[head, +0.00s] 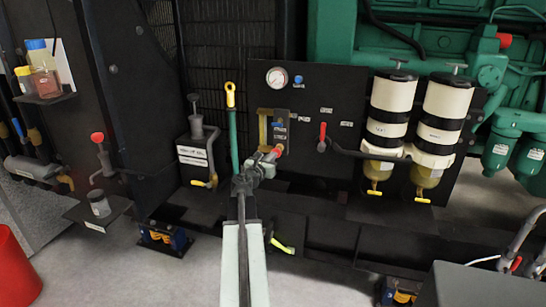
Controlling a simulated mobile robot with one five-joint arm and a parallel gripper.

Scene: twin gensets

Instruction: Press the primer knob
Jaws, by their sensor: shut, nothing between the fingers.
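My arm reaches forward from the bottom centre in the head view. My gripper (244,182) is shut and empty at its end, in front of the black filter panel (345,88). Just right of its tip is a grey metal fitting (265,166) with a red knob (278,150); this looks like the primer knob. In the picture the gripper tip overlaps or meets the fitting's lower left; I cannot tell whether they touch. The red knob's face is clear of the gripper.
Two white-and-black filters (393,105) with yellow bowls stand right. A red-tipped lever (322,137) and a gauge (277,77) are on the panel. A yellow-ringed green dipstick (231,95) rises close left of the gripper. A hand pump (196,140) stands further left.

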